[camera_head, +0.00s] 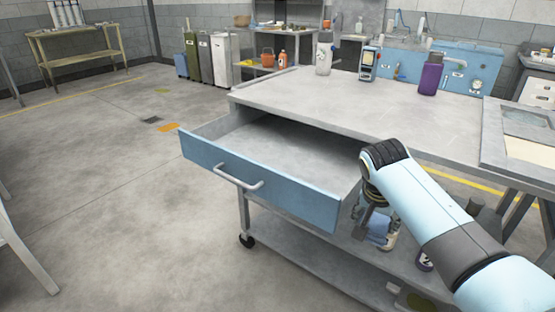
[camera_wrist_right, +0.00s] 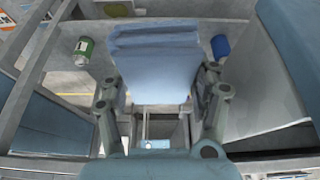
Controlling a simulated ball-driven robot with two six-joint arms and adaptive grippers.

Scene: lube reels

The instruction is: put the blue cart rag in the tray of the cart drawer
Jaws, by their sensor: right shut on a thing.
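The cart drawer (camera_head: 230,180) has a blue front with a grey handle and is pulled out. Its grey tray (camera_head: 280,150) looks empty. My right gripper (camera_head: 372,222) is to the right of the drawer front, below the cart top and partly hidden by my own wrist. It is shut on the folded blue cart rag (camera_head: 379,228). In the right wrist view the rag (camera_wrist_right: 155,62) spans the space between the two fingers (camera_wrist_right: 160,100). My left gripper is not in view.
A lower shelf (camera_head: 310,250) lies beneath, with some items near the gripper.

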